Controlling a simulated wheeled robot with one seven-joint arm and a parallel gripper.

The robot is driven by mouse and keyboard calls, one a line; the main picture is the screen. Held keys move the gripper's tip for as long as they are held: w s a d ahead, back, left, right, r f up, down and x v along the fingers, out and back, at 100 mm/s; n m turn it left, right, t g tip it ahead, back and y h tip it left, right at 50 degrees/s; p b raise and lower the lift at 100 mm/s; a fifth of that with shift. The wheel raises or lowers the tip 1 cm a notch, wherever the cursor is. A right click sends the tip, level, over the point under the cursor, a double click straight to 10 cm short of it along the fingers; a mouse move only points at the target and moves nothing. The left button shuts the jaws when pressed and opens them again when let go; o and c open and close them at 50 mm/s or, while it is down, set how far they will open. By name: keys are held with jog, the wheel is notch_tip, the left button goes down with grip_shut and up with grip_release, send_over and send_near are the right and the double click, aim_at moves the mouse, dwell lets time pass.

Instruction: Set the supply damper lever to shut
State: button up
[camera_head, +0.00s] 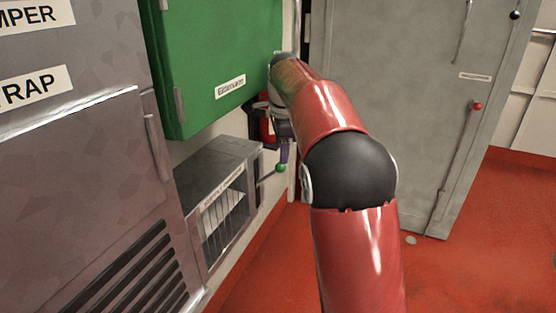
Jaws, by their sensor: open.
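A lever with a green knob (281,168) sticks out to the right from beside a grey box (212,160) with an open, slatted front, low on the left wall. The box carries a small label that I cannot read, so I cannot confirm that this is the supply damper lever. My gripper (285,150) is at the end of my red arm, just above the green knob in the picture. It is open, and its fingers are small and partly hidden by the arm. I cannot tell whether it touches the lever.
A green cabinet (215,60) hangs above the box. A large metal cabinet (70,150) with louvres stands at left. A grey door (400,100) at the back has a red-knobbed lever (476,106). A red object (267,128) is behind my gripper. The red floor (480,250) is clear at right.

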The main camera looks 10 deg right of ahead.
aim_at(280, 167)
jog(key=shift+w+f, duration=0.2)
jog(key=shift+w, duration=0.1)
jog(key=shift+w+f, duration=0.1)
jog(key=shift+f, duration=0.25)
jog(key=f, duration=0.4)
jog(key=w+f, duration=0.1)
jog(key=f, duration=0.1)
jog(key=shift+w+f+b, duration=0.1)
jog(key=shift+f+b, duration=0.25)
jog(key=shift+b, duration=0.05)
jog(key=shift+c, duration=0.4)
grip_shut()
